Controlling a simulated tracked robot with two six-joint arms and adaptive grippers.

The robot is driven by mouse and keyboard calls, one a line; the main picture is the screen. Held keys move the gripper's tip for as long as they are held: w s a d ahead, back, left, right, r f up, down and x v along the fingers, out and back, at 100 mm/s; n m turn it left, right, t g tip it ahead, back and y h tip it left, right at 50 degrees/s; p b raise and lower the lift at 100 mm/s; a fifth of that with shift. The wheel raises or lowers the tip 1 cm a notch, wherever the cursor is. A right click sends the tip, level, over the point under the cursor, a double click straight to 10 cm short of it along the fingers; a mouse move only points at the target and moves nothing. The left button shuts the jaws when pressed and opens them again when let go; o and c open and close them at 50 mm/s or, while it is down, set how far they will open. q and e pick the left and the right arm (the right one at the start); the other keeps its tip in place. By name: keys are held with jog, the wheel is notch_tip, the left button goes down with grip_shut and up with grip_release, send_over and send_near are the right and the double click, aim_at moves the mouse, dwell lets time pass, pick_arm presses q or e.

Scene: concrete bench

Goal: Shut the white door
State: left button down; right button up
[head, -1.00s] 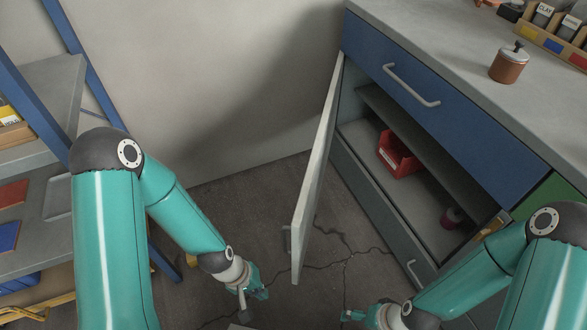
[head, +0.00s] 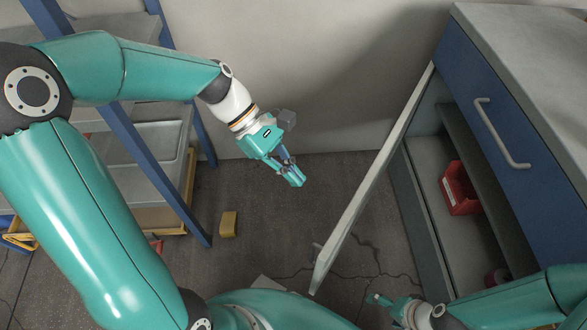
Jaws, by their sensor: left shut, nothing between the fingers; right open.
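The white door (head: 372,178) stands open, swung out from the left side of the cabinet (head: 405,205), and is seen nearly edge-on. Its handle (head: 317,247) shows on the left near its free end. My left gripper (head: 297,180) is shut and empty, left of the door and apart from it, in front of the wall. My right gripper (head: 376,299) is open, low in the picture, right of the door's free end and in front of the cabinet opening.
A red bin (head: 458,188) sits inside the open cabinet, below a blue drawer (head: 500,130). A blue-framed shelf rack (head: 150,165) stands at left. A yellow block (head: 229,224) lies on the cracked floor. The floor between rack and door is mostly clear.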

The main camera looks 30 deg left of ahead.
pick_arm(q)
jog(key=d+f+b, duration=0.3)
jog(key=d+f, duration=0.1)
jog(key=d, duration=0.4)
jog(key=shift+s+d+f, duration=0.2)
jog(key=shift+d+f, duration=0.2)
pick_arm(e)
notch_tip(320, 180, down, 4)
